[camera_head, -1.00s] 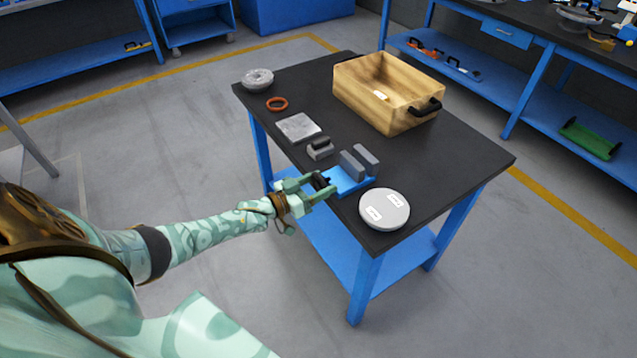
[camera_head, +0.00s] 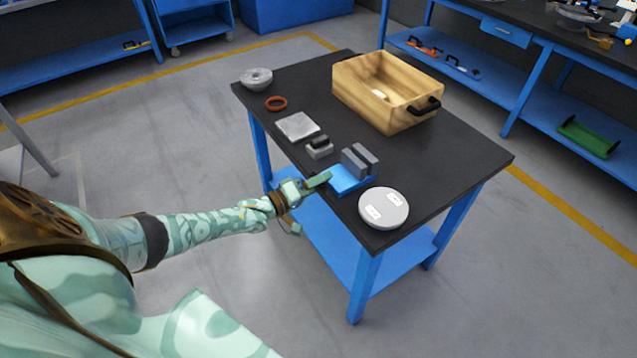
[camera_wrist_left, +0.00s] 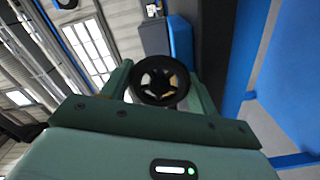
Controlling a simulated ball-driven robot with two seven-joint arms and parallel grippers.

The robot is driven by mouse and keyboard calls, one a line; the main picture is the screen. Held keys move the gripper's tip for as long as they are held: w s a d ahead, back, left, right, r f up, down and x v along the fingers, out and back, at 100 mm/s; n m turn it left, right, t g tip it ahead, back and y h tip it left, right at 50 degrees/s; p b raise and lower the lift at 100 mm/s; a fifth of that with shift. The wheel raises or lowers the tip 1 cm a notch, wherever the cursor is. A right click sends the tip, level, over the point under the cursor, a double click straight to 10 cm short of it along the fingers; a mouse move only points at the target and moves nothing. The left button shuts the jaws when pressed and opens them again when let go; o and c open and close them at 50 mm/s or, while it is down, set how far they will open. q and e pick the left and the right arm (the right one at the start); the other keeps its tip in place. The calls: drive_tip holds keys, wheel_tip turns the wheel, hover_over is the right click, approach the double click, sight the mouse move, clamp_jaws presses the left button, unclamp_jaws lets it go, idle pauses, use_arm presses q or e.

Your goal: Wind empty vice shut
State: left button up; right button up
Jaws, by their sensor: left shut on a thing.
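The vice (camera_head: 349,181) has a blue base and two upright grey jaws (camera_head: 359,161). It stands at the table's near left edge with a narrow, empty gap between the jaws. My left gripper (camera_head: 322,180) is at the vice's left end, turned so its fingers overlap in the head view and hide the handwheel there. In the left wrist view the black spoked handwheel (camera_wrist_left: 159,80) sits between the two green fingers, which are shut on it. My right gripper is not in view.
The black-topped table (camera_head: 450,165) also holds a round grey disc (camera_head: 384,208) close right of the vice, a grey block (camera_head: 319,148), a flat plate (camera_head: 297,127), an orange ring (camera_head: 276,103), a grey flanged part (camera_head: 257,79) and a wooden box (camera_head: 365,99).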

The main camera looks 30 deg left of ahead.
use_arm(q)
drive_tip(key=n, duration=0.5)
drive_tip(key=shift+s+f+n, duration=0.1)
drive_tip(key=shift+f+n, duration=0.05)
drive_tip(key=shift+n, duration=0.15)
drive_tip(key=shift+n+b, duration=0.55)
drive_tip(key=shift+n, duration=1.55)
drive_tip(key=o, duration=0.9)
drive_tip(key=shift+o, duration=0.2)
drive_tip(key=shift+s+d, duration=0.1)
drive_tip(key=shift+s, duration=0.05)
